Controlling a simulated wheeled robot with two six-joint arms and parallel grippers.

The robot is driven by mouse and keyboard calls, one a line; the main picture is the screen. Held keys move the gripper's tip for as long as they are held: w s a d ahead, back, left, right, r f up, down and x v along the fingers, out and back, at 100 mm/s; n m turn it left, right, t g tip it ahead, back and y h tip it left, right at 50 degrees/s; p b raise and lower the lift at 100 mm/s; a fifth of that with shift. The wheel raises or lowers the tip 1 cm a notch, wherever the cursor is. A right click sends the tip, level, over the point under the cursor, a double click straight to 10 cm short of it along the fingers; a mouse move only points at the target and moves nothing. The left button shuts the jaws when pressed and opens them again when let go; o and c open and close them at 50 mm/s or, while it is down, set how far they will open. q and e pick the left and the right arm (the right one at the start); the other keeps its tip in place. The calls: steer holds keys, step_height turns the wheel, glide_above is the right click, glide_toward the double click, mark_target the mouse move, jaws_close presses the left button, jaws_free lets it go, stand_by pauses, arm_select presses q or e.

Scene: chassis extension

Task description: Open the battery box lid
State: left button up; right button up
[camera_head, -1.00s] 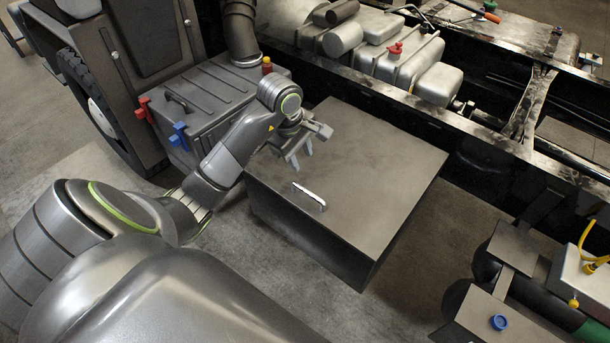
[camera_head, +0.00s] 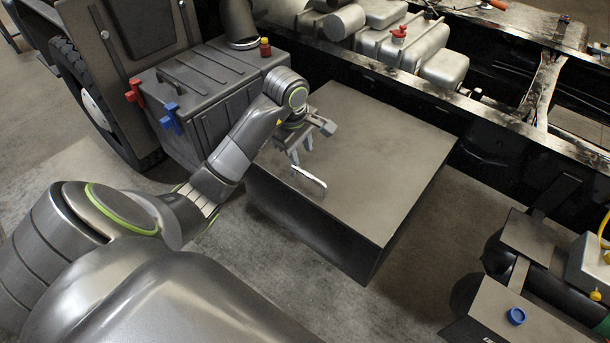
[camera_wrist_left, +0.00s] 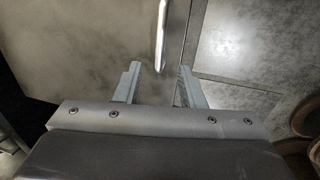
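The battery box (camera_head: 372,172) is a large grey box with a flat lid, beside the dark chassis rail in the head view. The lid lies flat and closed. A slim light metal handle (camera_head: 309,181) stands at the lid's left edge; it also shows in the left wrist view (camera_wrist_left: 161,35). My left gripper (camera_head: 301,150) is above the lid, just behind the handle in the head view. Its two fingers (camera_wrist_left: 157,80) are apart and empty in the left wrist view, with the handle ahead of the gap. My right gripper is not in view.
A ribbed grey box with a red lever (camera_head: 134,90) and a blue lever (camera_head: 171,118) stands left of the battery box. The chassis rail (camera_head: 430,95) runs behind it. A grey unit with a blue cap (camera_head: 516,316) is at lower right. Open floor (camera_head: 300,270) lies in front.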

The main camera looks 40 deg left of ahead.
mark_target(306, 173)
arm_select(q)
steer(key=f+b, duration=0.1)
steer(key=f, duration=0.1)
steer(key=f+b, duration=0.1)
steer(key=f, duration=0.1)
steer(key=w+f+b, duration=0.1)
steer(key=f, duration=0.1)
steer(key=shift+d+f+b, duration=0.1)
steer(key=shift+b, duration=0.2)
steer(key=shift+w+f+p, duration=0.2)
steer(key=shift+f+p, duration=0.15)
steer(key=shift+p, duration=0.05)
steer(key=shift+w+f, duration=0.15)
steer(key=shift+f, duration=0.7)
steer(key=shift+c, duration=0.2)
jaws_close()
